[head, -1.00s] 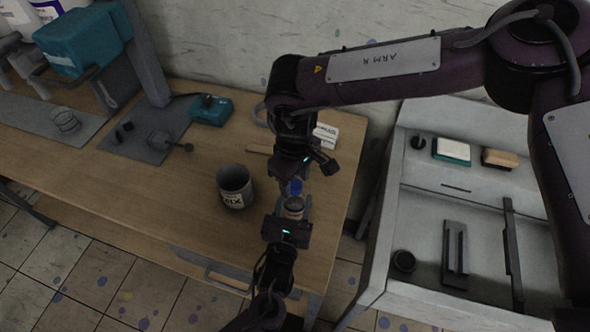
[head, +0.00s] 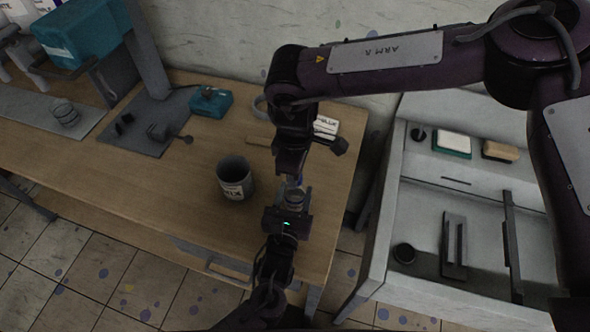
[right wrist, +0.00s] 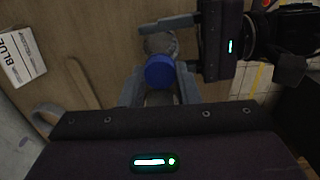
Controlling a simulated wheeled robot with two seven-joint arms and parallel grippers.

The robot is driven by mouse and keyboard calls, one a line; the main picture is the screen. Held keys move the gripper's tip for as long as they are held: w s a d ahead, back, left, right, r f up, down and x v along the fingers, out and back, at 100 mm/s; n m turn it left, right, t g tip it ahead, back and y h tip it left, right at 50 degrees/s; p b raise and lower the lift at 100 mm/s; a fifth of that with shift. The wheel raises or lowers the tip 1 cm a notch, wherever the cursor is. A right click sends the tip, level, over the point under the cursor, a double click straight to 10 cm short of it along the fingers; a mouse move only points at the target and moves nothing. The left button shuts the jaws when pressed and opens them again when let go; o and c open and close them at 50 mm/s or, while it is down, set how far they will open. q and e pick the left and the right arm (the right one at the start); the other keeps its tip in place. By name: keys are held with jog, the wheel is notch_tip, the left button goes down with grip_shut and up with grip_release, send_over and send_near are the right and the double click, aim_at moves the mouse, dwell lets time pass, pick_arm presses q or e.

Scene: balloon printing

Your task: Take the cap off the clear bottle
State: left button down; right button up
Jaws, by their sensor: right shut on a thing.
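The clear bottle (head: 296,199) stands upright near the table's right front part, between the fingers of my left gripper (head: 295,203). In the right wrist view the bottle (right wrist: 160,44) is partly hidden behind its blue cap (right wrist: 160,72). My right gripper (right wrist: 160,88) is shut on the blue cap, one finger on each side of it. In the head view my right gripper (head: 292,176) is above the bottle and hides most of the cap. I cannot tell whether the cap still touches the bottle's neck. My left gripper (right wrist: 180,50) also shows in the right wrist view, around the bottle.
A dark cup (head: 234,179) stands left of the grippers. A white box marked BLUE (right wrist: 20,55) and a wooden stick (right wrist: 88,82) lie nearby. A teal device (head: 211,101) is farther back. A grey cabinet (head: 385,200) stands right, beyond a gap.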

jog(key=n, duration=0.8)
jog(key=shift+w+n, duration=0.1)
jog(key=shift+n, duration=0.2)
jog(key=n, duration=0.6)
jog(key=shift+n, duration=0.3)
jog(key=n, duration=0.6)
jog(key=shift+r, duration=0.1)
jog(key=n, duration=1.8)
jog(key=shift+r+n, duration=0.1)
jog(key=shift+n, duration=0.3)
jog(key=n, duration=0.9)
jog(key=shift+r, duration=0.1)
jog(key=shift+r, duration=1)
